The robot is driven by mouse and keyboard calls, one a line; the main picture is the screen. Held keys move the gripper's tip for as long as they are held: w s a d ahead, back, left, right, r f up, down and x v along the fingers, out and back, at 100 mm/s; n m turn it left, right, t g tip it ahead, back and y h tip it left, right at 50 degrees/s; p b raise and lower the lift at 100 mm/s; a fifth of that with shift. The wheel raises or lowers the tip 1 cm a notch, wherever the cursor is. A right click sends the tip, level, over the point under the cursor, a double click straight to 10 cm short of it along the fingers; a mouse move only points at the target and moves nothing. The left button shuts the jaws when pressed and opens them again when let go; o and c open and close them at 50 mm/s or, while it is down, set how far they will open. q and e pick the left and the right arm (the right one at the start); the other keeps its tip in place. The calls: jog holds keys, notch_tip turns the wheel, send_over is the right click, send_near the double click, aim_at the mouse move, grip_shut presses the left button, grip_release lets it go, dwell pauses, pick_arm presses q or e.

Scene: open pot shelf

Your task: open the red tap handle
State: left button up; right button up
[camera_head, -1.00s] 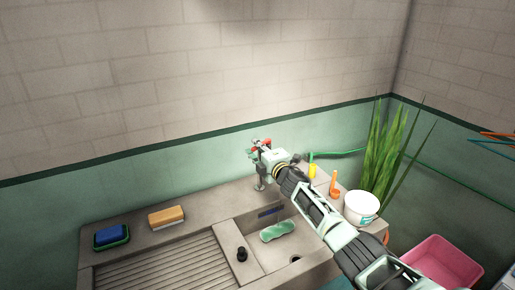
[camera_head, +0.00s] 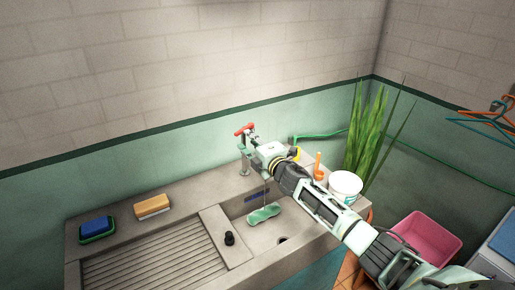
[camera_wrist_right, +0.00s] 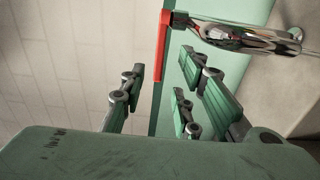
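The red tap handle (camera_head: 244,129) is on top of the metal tap (camera_head: 244,160) at the back of the sink, against the wall. In the right wrist view the red handle (camera_wrist_right: 162,60) is a long upright bar beside the shiny tap body (camera_wrist_right: 245,37). My right gripper (camera_head: 254,143) is just right of and below the handle in the head view, partly hiding the tap. In the wrist view its fingers are spread, with the handle showing beyond the gap; I cannot tell whether they touch it. A thin pale line hangs below the gripper; I cannot tell if it is water. My left gripper is not in view.
The sink (camera_head: 205,207) holds a green object (camera_head: 264,215) in its basin. A black plug (camera_head: 229,238), a wooden brush (camera_head: 152,206) and a blue sponge (camera_head: 96,227) lie on it. A white tub (camera_head: 345,188) and a plant (camera_head: 366,130) stand right; a pink basin (camera_head: 425,238) is below.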

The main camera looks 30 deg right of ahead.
jog(key=s, duration=0.5)
jog(key=shift+s, duration=0.1)
jog(key=shift+c, duration=0.5)
